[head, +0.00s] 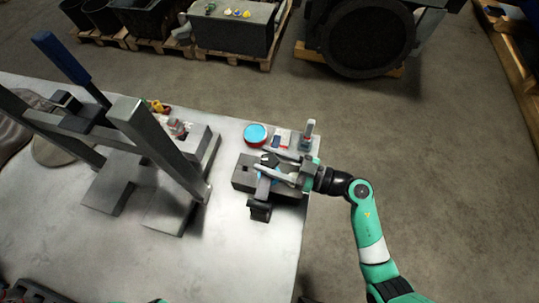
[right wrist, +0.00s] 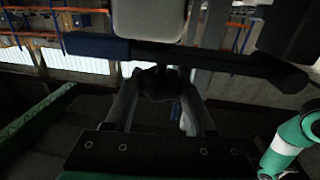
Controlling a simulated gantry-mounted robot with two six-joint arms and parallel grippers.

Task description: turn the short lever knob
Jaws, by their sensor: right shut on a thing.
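My right gripper (head: 272,167) reaches in from the right over a dark grey block-like fixture (head: 243,178) near the right edge of the table. Its two fingers straddle a small dark part on top of this fixture. In the right wrist view, a dark rounded knob (right wrist: 157,84) sits between the fingertips of the right gripper (right wrist: 160,96), which is shut on it. The knob is dim there, and its lever cannot be made out clearly. A black part (head: 260,210) projects from the front of the fixture. My left gripper is not in view.
A metal press frame (head: 150,140) with a blue-handled lever (head: 62,58) stands left of the fixture. A blue-topped red tin (head: 256,134) and small items lie behind it. In the right wrist view, a dark bar (right wrist: 220,57) crosses beyond the fingers. Bare table (head: 240,255) lies in front.

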